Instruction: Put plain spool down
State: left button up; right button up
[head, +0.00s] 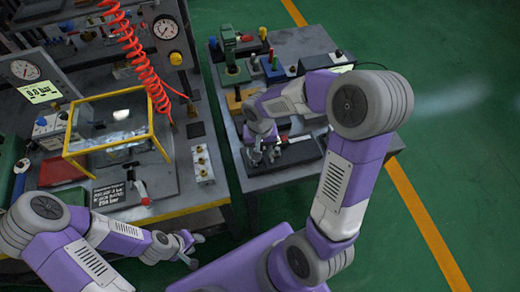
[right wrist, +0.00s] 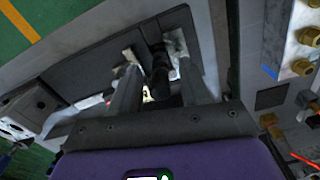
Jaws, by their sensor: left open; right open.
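A dark, narrow ridged piece, which looks like the plain spool (right wrist: 159,78), shows between the fingers of my right gripper (right wrist: 155,58) in the right wrist view. The fingers stand apart on both sides of it, over a dark flat plate (right wrist: 90,62). I cannot tell whether the spool touches the plate. In the head view my right gripper (head: 264,155) is low over the side table, and the spool is too small to make out there. My left gripper (head: 197,251) is open and empty in front of the test bench.
The side table (head: 270,182) also holds a green hand press (head: 231,62) and small coloured parts at the back. The test bench (head: 200,208) on the left carries a yellow-framed clear guard (head: 112,121), gauges and a red coiled hose (head: 148,75). A narrow gap separates them.

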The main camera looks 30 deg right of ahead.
notch_tip(320, 180, up, 11)
jog(key=shift+f+p, duration=0.1)
jog(key=shift+p, duration=1.1)
